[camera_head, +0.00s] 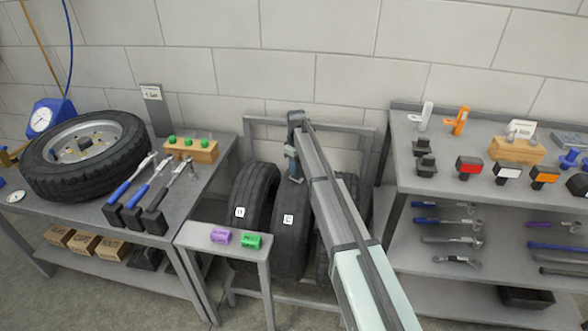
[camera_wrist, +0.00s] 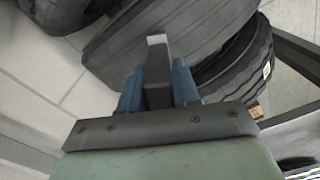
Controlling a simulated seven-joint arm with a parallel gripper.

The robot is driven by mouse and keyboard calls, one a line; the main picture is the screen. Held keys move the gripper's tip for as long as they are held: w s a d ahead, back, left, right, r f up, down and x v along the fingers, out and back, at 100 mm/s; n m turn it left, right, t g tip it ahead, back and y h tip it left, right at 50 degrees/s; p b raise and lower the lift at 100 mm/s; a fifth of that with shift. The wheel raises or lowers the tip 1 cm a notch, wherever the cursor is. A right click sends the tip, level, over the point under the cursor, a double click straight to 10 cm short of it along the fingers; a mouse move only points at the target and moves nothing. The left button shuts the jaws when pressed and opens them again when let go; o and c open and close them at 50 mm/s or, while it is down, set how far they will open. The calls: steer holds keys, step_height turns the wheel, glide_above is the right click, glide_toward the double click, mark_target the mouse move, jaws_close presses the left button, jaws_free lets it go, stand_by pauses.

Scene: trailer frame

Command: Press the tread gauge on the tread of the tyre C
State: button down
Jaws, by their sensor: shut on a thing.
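Tyre C (camera_head: 290,235) stands upright in the floor rack, with a white "C" label on its tread. My gripper (camera_head: 293,160) is above the upper part of this tyre, towards the wall side. In the wrist view my gripper (camera_wrist: 158,88) has its blue fingers shut on a dark, narrow thing with a pale grey tip, the tread gauge (camera_wrist: 157,68). The tip points towards a dark tyre surface. I cannot tell whether it touches the tread. My arm hides part of the rack to the right of tyre C.
Another labelled tyre (camera_head: 254,200) stands left of tyre C, and one more is partly behind my arm. A grey rack frame (camera_head: 262,119) surrounds them. A small stand (camera_head: 200,236) with purple and green blocks is in front. Benches with tools flank both sides.

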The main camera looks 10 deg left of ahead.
steer(key=shift+r, duration=2.5)
steer(key=s+a+r+n, duration=0.1)
steer(key=s+a+n, duration=0.1)
steer(key=s+a, duration=0.8)
steer(key=s+a+r+n, duration=0.15)
steer(key=s+a, duration=0.45)
steer(key=a, duration=0.7)
steer(key=s+a+r+n, duration=0.1)
steer(key=s+a, duration=0.3)
steer(key=s, duration=0.3)
steer(key=s+a+r+n, duration=0.1)
steer(key=s+a, duration=0.3)
steer(key=s, duration=0.4)
steer(key=shift+m, duration=0.35)
steer(key=shift+s+d+f, duration=0.35)
steer(key=shift+f, duration=1.35)
steer(key=shift+s+d+f, duration=0.3)
steer(key=shift+d+f, duration=0.05)
steer(key=shift+f, duration=1.4)
steer(key=shift+s+d+f, duration=0.35)
steer(key=shift+f, duration=1.35)
